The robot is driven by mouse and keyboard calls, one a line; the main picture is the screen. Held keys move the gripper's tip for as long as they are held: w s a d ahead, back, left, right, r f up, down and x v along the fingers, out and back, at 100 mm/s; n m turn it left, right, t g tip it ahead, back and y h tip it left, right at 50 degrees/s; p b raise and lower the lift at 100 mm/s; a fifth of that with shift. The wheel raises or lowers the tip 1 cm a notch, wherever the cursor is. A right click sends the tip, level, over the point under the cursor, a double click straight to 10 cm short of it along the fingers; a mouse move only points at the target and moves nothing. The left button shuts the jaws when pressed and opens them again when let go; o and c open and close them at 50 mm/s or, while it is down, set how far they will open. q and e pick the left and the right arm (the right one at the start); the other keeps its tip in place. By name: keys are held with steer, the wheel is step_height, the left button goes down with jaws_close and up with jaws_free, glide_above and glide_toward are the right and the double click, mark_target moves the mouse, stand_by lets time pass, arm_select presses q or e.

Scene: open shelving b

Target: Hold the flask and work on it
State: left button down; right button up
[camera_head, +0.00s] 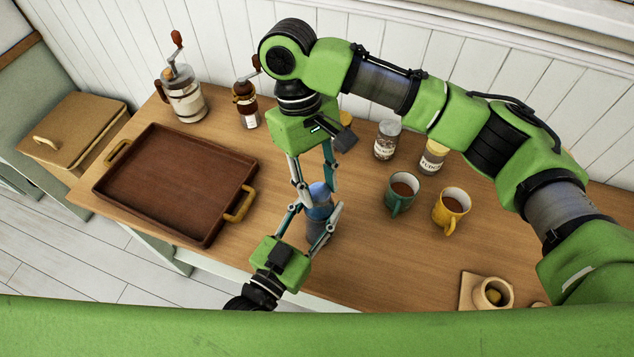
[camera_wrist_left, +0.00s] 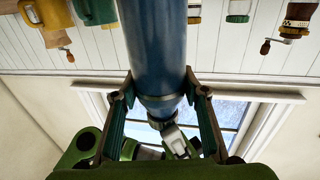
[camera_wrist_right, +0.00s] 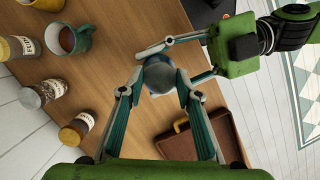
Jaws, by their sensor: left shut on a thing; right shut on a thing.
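The blue flask (camera_head: 318,212) stands upright above or on the wooden table, between my two grippers; its base is hard to see. My left gripper (camera_head: 317,222) comes from the near side and is shut around the flask's body. My right gripper (camera_head: 318,187) comes down from above and is shut on the flask's top. In the left wrist view the flask's blue body (camera_wrist_left: 155,50) fills the middle, inverted, with a silvery band. In the right wrist view the rounded grey-blue top (camera_wrist_right: 160,74) sits between the right fingertips.
A brown tray (camera_head: 105,190) with yellow handles lies at the left. Grinders (camera_head: 184,101) and jars (camera_head: 387,140) stand along the wall. Green (camera_head: 397,204) and yellow (camera_head: 440,213) mugs hold brown drink, right of the flask. A small pot (camera_head: 480,293) is at the near right.

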steer(key=m+y, duration=0.1)
steer(key=m, duration=0.3)
steer(key=shift+d+g, duration=0.15)
steer(key=shift+g, duration=0.15)
steer(key=m+y, duration=0.1)
steer(key=m, duration=0.3)
steer(key=shift+m, duration=0.3)
steer(key=o, duration=0.9)
steer(key=v, duration=1.2)
steer(key=shift+d, duration=0.15)
